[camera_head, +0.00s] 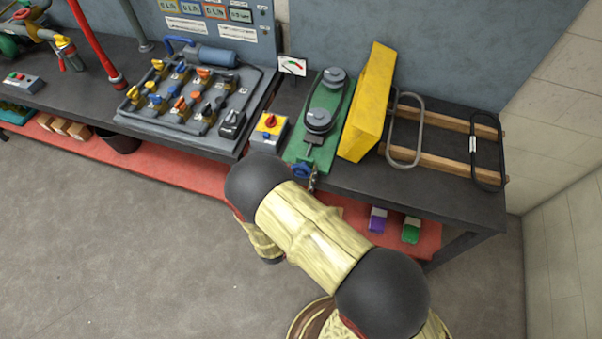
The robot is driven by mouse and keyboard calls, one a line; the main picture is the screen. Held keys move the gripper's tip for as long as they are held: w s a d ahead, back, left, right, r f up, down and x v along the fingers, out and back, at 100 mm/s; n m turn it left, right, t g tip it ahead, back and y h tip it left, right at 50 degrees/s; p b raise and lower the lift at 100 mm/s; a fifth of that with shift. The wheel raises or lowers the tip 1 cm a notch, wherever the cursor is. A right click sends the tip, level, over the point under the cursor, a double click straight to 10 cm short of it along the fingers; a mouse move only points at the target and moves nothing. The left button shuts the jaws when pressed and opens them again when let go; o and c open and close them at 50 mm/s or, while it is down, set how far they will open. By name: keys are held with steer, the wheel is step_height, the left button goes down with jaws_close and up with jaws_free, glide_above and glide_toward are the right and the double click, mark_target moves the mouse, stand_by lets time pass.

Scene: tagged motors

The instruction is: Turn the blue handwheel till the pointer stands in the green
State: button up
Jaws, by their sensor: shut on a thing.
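The blue handwheel (302,170) sits at the front end of a green base (330,148) near the bench's front edge. My gripper (312,182) is at the handwheel's right side, mostly hidden behind my arm, and is shut on it. The gauge (292,65) is a small white dial with a coloured arc, standing behind the green base. Its arc shows green on the left and red on the right. The pointer is too small to read for certain.
A yellow guard (368,100) stands just right of the green base. A yellow box with a red knob (270,124) sits left of it. A valve panel (190,98) lies further left. Two black-and-grey belts hang over wooden rails (450,121) at right.

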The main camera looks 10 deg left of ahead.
steer(key=shift+m+b, duration=0.4)
steer(key=shift+m, duration=1.1)
steer(key=o, duration=1.2)
steer(key=shift+c, duration=0.2)
steer(key=shift+s, duration=0.1)
steer(key=s+a, duration=0.1)
steer(key=s, duration=1)
steer(key=shift+s, duration=0.4)
